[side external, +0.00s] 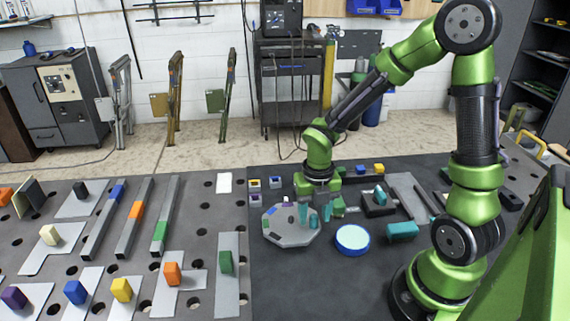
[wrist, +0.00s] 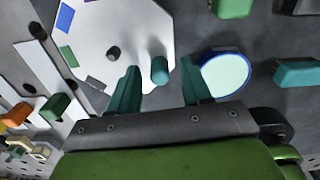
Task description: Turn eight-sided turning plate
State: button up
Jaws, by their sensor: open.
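The eight-sided turning plate (side external: 287,239) is pale grey, with coloured marks near its rim, and lies on the dark table. In the wrist view the plate (wrist: 118,28) shows blue, green and purple marks and a dark round hub in its middle. A teal upright peg (wrist: 160,72) stands near the plate's edge. My gripper (side external: 314,212) is low over the plate's right side, fingers pointing down. In the wrist view my open gripper (wrist: 160,66) has one teal finger on each side of the peg, with gaps showing. Contact with the plate cannot be told.
A round disc with a blue rim (side external: 352,239) lies close right of the plate. A teal block (side external: 403,230) is further right. Dark fixtures with a teal piece (side external: 379,197) stand behind. Left are grey slotted rails and several coloured blocks. Dark table in front is clear.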

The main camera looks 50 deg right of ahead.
notch_tip(320, 180, up, 17)
dwell(0.5)
jog(key=shift+f, duration=0.1)
jog(key=s+a+r+m+t+y, duration=0.1)
jog(key=s+a+m+t, duration=0.1)
jog(key=m, duration=1.4)
jog(key=s+a+r+m+t+y, duration=0.1)
jog(key=s+a+r+m+t, duration=0.1)
jog(key=m, duration=1.4)
jog(key=shift+s+a+t, duration=0.6)
jog(key=shift+s+t, duration=0.55)
jog(key=shift+t, duration=0.45)
